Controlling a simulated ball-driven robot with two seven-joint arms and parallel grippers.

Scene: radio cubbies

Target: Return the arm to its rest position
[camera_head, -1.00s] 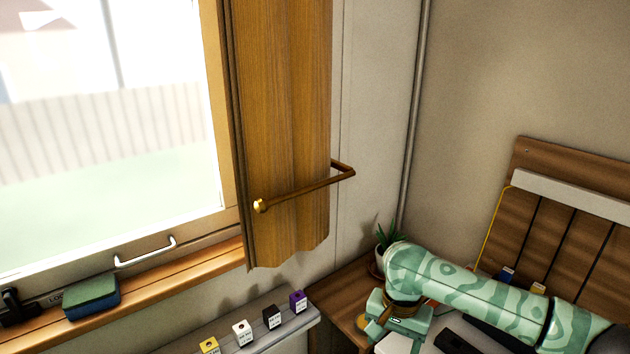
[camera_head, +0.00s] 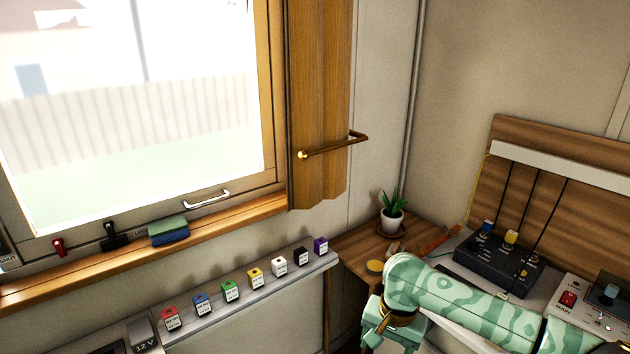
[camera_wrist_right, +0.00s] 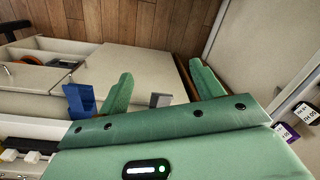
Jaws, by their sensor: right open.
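My right arm (camera_head: 470,305), green with a wavy pattern, comes in from the lower right in the head view. It bends down at the wrist in front of the small wooden corner table (camera_head: 365,248). My right gripper shows in the right wrist view (camera_wrist_right: 165,88). Its two green fingers are wide apart, with nothing held between them. Below and beyond the fingers are a pale cabinet surface and the wood floor. In the head view the fingertips are hidden below the picture edge. My left gripper is not in view.
A shelf (camera_head: 240,309) with several coloured cubes runs below the window. A potted plant (camera_head: 392,218) stands on the corner table. A black box with knobs (camera_head: 495,262) and a white switch panel (camera_head: 590,308) lie right, beyond my arm. A blue bin (camera_wrist_right: 80,101) shows in the wrist view.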

